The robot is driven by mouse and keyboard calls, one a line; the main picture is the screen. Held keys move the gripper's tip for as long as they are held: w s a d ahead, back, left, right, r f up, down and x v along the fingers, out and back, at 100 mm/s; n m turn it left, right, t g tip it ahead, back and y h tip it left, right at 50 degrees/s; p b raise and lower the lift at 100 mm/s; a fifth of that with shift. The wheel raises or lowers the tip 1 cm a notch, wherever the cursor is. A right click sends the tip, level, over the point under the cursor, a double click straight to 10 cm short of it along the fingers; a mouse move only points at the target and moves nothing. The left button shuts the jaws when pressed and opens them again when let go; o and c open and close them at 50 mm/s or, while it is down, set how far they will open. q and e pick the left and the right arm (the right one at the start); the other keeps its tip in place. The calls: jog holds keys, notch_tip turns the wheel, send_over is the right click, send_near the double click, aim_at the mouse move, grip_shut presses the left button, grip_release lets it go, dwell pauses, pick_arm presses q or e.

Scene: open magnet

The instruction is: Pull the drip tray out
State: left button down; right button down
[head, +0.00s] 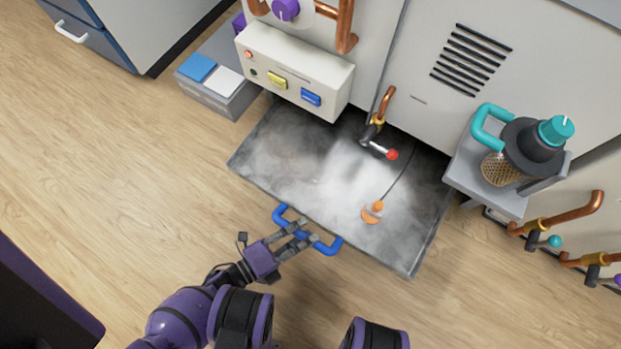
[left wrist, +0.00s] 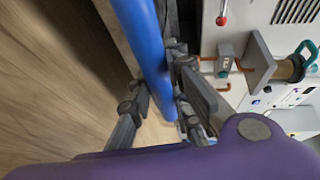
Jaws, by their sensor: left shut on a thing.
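The drip tray (head: 300,180) is a grey metal tray with a cloudy, mottled surface, low in front of the white machine. It sticks out from under the machine's front. Its blue bar handle (head: 329,247) is on the tray's near edge. My left gripper (head: 300,236) is shut on the middle of the blue handle. In the left wrist view the blue handle (left wrist: 148,50) runs between the fingers, which cover part of it. My right gripper is not in view.
An orange tag (head: 372,212) on a thin cord lies over the tray. A tap with a red tip (head: 391,154) hangs above it. A shelf (head: 490,185) with a teal-handled jug stands right, a grey box (head: 220,85) left. The wooden floor (head: 130,190) before the tray is clear.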

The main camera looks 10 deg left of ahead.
pick_arm(q)
jog(key=shift+s+a, duration=0.2)
jog(key=shift+s, duration=0.3)
jog(key=c, duration=1.6)
grip_release()
jog(key=v, duration=1.2)
jog(key=shift+s, duration=0.1)
